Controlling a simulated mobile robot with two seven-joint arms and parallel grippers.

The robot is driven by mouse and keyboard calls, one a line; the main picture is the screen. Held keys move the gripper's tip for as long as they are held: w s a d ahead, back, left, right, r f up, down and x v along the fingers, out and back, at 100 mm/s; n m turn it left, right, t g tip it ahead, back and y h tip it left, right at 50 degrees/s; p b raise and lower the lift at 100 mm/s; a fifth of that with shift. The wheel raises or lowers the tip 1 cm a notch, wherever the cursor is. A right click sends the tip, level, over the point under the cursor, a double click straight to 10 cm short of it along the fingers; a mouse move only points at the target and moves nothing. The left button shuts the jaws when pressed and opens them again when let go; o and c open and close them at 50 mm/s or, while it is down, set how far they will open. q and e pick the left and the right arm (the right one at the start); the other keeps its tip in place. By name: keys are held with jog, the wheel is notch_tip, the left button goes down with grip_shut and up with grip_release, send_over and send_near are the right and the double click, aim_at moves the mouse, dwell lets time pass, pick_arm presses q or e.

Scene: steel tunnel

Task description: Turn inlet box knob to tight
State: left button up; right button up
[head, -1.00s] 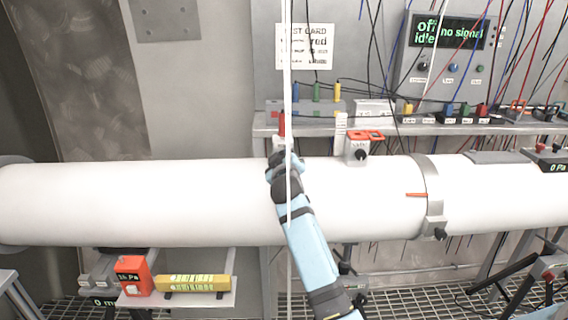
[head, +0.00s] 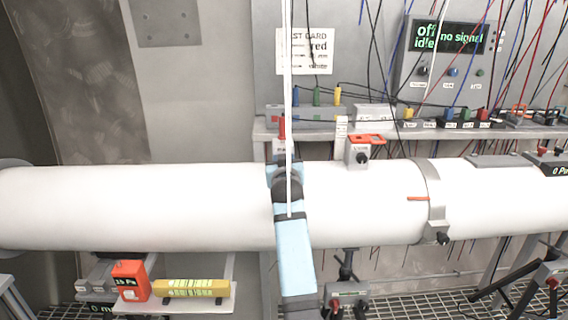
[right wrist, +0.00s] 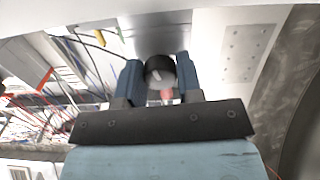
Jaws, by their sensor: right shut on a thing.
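The inlet box (head: 281,146) appears to be the small box on top of the white pipe (head: 150,205), mostly hidden behind my right gripper. My right gripper (head: 284,168) is in front of it, its arm reaching up across the pipe from below. In the right wrist view, the two blue fingers of my right gripper (right wrist: 157,70) are shut on a round black knob (right wrist: 159,65), one on each side. A pale mark and a red spot show at the knob. Its setting marks cannot be read. My left gripper is not in view.
Another box with an orange top (head: 358,152) and a black knob sits on the pipe to the right. A metal clamp (head: 432,200) rings the pipe further right. A shelf (head: 400,129) with cables and plugs runs behind. A thin white line hangs down before my right arm.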

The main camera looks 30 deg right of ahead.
dwell(0.4)
jog(key=o, duration=0.9)
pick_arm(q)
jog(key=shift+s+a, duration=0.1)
pick_arm(e)
jog(key=shift+s, duration=0.1)
